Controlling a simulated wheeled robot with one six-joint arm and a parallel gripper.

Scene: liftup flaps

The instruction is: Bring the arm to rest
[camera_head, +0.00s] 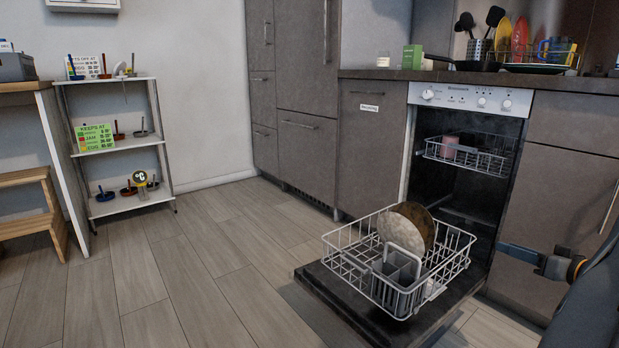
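My arm comes in at the lower right edge of the head view. My gripper (510,253) points left, in front of the brown cabinet front and just right of the open dishwasher (467,97). It is small, dark and seen from the side, so its finger gap cannot be made out. I see nothing held in it. The dishwasher door (330,287) is folded down, with the lower rack (345,262) pulled out over it. Two plates (415,224) and a grey cutlery basket (396,272) are in that rack.
The upper rack (470,157) holds a pink cup (449,147). A counter (385,75) with pans and utensils runs above. A white shelf (118,146) and a wooden step stool (32,215) stand at the left. The wooden floor between shelf and dishwasher is clear.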

